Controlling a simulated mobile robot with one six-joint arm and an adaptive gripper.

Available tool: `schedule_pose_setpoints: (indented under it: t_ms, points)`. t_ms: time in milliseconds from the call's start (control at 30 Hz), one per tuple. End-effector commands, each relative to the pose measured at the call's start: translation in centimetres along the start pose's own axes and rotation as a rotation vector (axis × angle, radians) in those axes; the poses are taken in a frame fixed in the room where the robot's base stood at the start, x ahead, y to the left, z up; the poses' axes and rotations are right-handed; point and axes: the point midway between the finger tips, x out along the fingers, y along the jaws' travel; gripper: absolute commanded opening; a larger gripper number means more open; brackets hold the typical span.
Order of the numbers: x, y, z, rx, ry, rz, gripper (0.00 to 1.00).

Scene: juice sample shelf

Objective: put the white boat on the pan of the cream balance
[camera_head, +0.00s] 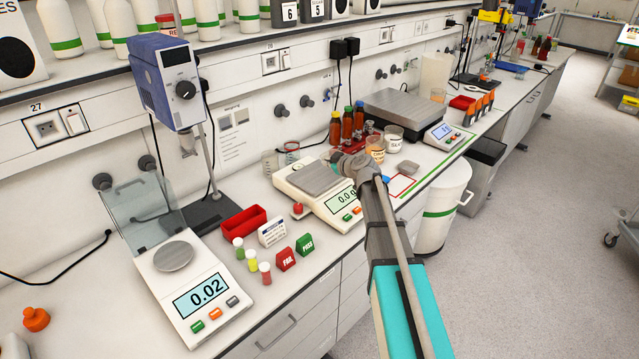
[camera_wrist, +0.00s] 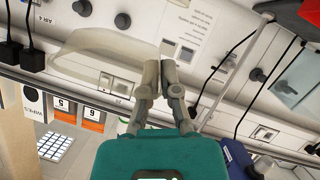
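The cream balance (camera_head: 337,205) stands mid-bench in the head view, with a square grey pan (camera_head: 314,178) that looks bare. My gripper (camera_head: 346,160) is just right of the pan, above the bench. In the wrist view its fingers (camera_wrist: 160,72) are close together at the edge of a pale, shallow, round-sided dish, which I take for the white boat (camera_wrist: 100,58). The boat juts out to the left of the fingers there. In the head view I cannot make it out; the gripper seems to hide it.
A second balance (camera_head: 197,290) reading 0.02 stands at the left, beside a stirrer (camera_head: 168,85) on a stand. Brown bottles (camera_head: 347,122) and beakers (camera_head: 394,138) stand behind my gripper. A red tray (camera_head: 244,222), sample vials and FAIL and PASS blocks (camera_head: 286,259) lie between the balances.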

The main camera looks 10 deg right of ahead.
Motion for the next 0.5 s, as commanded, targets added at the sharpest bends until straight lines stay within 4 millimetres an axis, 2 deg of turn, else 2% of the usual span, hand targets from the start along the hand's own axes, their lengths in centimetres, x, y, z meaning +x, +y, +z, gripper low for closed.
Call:
schedule_pose_setpoints:
  t_ms: [33,500]
  points:
    - [1.5,-0.1,0.3,-0.001,0.0,0.0,0.0]
    - [5.8,-1.8,2.6,0.0,0.0,0.0,0.0]
